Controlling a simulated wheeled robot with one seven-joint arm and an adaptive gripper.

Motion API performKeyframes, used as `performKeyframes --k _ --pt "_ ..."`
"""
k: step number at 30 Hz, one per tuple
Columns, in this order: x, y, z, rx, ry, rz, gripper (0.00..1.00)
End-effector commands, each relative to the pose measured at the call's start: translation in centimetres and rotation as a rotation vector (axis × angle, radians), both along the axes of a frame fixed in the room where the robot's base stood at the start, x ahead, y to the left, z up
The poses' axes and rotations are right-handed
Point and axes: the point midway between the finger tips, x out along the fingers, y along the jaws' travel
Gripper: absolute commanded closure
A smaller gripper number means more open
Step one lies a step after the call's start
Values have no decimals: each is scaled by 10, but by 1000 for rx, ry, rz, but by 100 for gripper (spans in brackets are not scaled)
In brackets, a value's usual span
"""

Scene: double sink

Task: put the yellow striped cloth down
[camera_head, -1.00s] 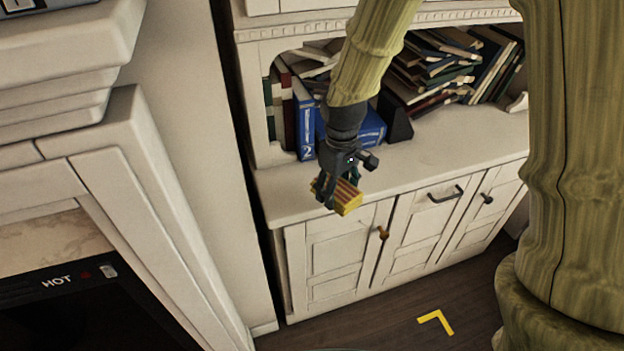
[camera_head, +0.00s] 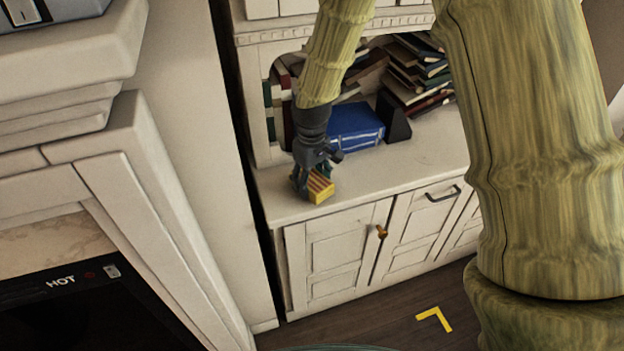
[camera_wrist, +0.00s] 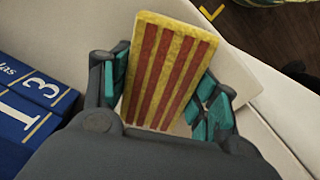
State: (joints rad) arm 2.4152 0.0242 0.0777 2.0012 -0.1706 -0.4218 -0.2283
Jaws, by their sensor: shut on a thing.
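The yellow striped cloth (camera_head: 320,188) is a folded yellow block with red stripes. My gripper (camera_head: 308,180) is shut on it, over the left front part of the white cabinet's counter (camera_head: 400,172). In the wrist view the cloth (camera_wrist: 168,70) sits between the two teal-padded fingers (camera_wrist: 165,92), its striped face toward the camera. The counter lies behind it in that view. I cannot tell whether the cloth touches the counter.
Blue books (camera_head: 356,124) lie on the counter behind the gripper, and show at the left in the wrist view (camera_wrist: 30,105). A dark bookend (camera_head: 393,118) and piled books (camera_head: 420,75) stand farther right. The counter to the right of the cloth is clear.

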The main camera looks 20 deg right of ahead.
Motion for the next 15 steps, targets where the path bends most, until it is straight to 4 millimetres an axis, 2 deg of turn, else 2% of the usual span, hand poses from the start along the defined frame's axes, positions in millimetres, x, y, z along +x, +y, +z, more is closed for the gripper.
performKeyframes --k 13,14,15 --pt "0 0 -6 0 0 0 66" --pt "0 0 -6 0 0 0 35" --pt "0 0 -6 0 -1 0 27"
